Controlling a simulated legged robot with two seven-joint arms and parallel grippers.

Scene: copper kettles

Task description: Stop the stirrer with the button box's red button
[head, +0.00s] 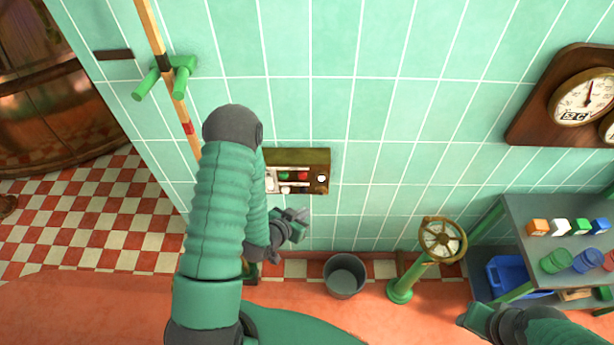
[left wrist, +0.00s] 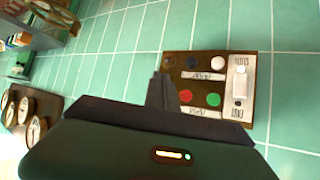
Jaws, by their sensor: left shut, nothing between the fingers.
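The button box (head: 318,158) is a brown panel on the green tiled wall; part of its left side is hidden by my left arm in the head view. Its red button (head: 303,175) sits beside a green button (head: 284,175). In the left wrist view the box shows the red button (left wrist: 185,96), the green button (left wrist: 213,99), darker buttons and a white slider plate. My left gripper (head: 300,216) is shut and empty, below the box in the head view. In the left wrist view its fingers (left wrist: 159,84) appear just beside the red button; contact cannot be told. The stirrer is not clearly visible.
A copper kettle (head: 60,90) stands at the left. A grey bucket (head: 345,275) and a brass valve wheel (head: 442,240) are below the box. A shelf (head: 535,215) with coloured blocks and cups is at the right, near my right gripper (head: 472,316).

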